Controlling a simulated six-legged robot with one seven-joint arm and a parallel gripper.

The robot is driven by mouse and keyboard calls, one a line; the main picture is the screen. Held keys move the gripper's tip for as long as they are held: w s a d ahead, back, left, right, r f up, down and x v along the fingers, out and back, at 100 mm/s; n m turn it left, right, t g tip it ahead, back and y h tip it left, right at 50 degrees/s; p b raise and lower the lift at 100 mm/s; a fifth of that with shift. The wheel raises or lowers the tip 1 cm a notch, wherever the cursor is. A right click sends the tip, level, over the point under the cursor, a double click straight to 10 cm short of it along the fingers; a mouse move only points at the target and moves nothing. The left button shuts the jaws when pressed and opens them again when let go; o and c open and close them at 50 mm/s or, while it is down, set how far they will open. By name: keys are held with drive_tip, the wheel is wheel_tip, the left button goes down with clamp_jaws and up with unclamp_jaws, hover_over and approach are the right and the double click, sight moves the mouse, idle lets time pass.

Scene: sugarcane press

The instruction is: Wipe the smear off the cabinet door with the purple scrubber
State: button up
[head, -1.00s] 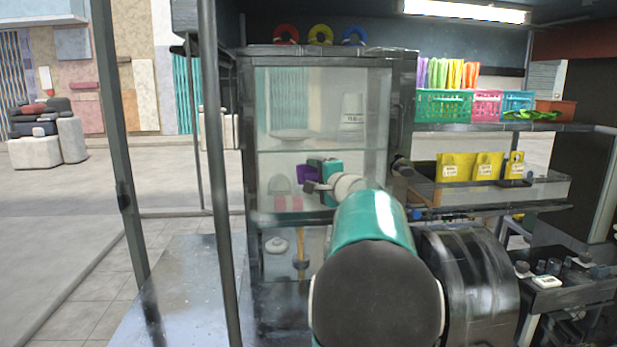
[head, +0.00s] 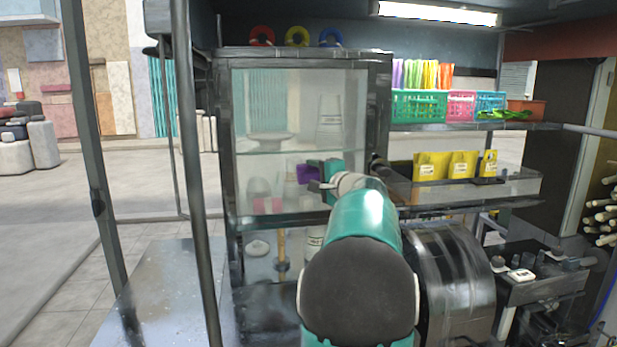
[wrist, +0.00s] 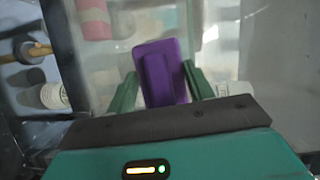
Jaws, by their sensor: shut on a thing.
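The purple scrubber (head: 304,174) is held in my gripper (head: 318,180), in front of the cabinet's glass door (head: 280,110). In the wrist view the scrubber (wrist: 163,72) stands between the two green fingers of my gripper (wrist: 163,88), which is shut on it. The door pane (wrist: 220,60) lies beyond the scrubber there. I cannot tell whether the scrubber touches the glass. The pane looks hazy, and I cannot make out a distinct smear. My arm hides the lower right of the cabinet in the head view.
Coloured rings (head: 297,37) lie on the cabinet top. To the right are a shelf with a green basket (head: 419,105), yellow packets (head: 431,165) on a lower tray, and a dark drum (head: 450,280). A dark post (head: 188,150) stands left of the cabinet. Open paving lies further left.

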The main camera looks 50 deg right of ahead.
drive_tip(key=shift+s+d, duration=0.6)
drive_tip(key=shift+d, duration=0.25)
drive_tip(key=shift+s+a+f, duration=0.1)
drive_tip(key=shift+s, duration=0.1)
drive_tip(key=shift+s+a, duration=1.9)
drive_tip(key=shift+s, duration=0.2)
drive_tip(key=shift+s+a, duration=0.95)
drive_tip(key=shift+s, duration=0.15)
drive_tip(key=shift+s, duration=0.1)
